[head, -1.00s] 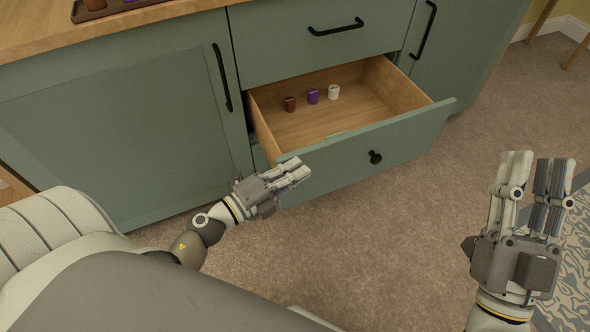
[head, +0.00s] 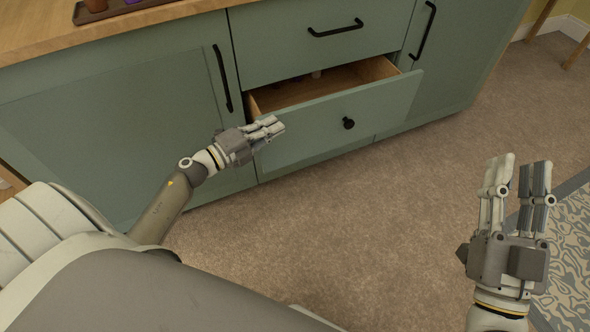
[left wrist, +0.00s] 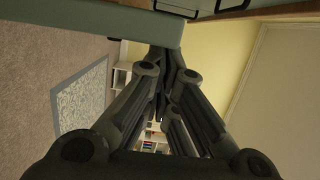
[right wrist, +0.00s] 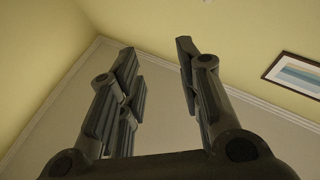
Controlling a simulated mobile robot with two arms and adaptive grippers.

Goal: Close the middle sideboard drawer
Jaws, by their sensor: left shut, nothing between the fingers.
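In the left wrist view the shut fingers (left wrist: 170,70) are close to a green panel. My right gripper (head: 517,180) is open and empty, away from the sideboard.
The green sideboard (head: 120,120) has a closed upper drawer (head: 300,35) and doors with long black handles on both sides. A brown tray (head: 120,8) is on its wooden top. Carpet (head: 330,230) in front is clear, with a patterned rug (head: 570,235) at the right.

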